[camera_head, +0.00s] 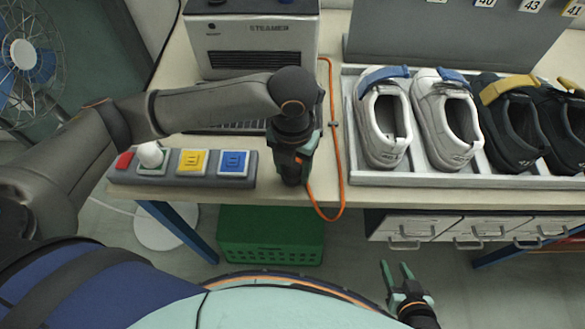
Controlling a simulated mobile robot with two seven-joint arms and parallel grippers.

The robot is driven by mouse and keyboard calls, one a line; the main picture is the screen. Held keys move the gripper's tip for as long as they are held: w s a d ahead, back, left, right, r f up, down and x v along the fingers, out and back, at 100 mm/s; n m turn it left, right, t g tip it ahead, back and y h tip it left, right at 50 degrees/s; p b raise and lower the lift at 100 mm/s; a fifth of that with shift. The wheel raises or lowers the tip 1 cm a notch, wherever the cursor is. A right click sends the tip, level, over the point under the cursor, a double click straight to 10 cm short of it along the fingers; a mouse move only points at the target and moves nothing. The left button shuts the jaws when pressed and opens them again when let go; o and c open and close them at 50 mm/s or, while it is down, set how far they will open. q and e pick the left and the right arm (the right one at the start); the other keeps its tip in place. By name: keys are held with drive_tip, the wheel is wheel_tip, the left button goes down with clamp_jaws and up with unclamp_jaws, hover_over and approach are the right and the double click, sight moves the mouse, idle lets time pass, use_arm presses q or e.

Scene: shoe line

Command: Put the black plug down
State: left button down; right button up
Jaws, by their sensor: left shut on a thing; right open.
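My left gripper (293,172) is at the front edge of the table, right of the button panel, pointing down. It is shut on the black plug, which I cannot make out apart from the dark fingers. An orange cable (338,160) runs down from beside the steamer, loops below the table edge and comes up to this gripper. Whether the plug touches the table is hidden. My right gripper (397,275) is open and empty, low at the lower right, in front of the drawers.
A button panel (176,178) with red, white, yellow and blue buttons lies left of the gripper. The steamer (252,45) stands behind. A tray (465,181) of several shoes fills the right. A green crate (270,240) sits under the table. Drawers (420,229) hang at right.

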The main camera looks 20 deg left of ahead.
sight(293, 168)
use_arm(q)
drive_tip(key=shift+f, duration=0.45)
drive_tip(key=shift+f, duration=0.15)
drive_tip(key=shift+c, duration=1.2)
unclamp_jaws()
wheel_tip(293, 168, up, 12)
drive_tip(key=p, duration=0.1)
drive_tip(key=shift+r, duration=0.2)
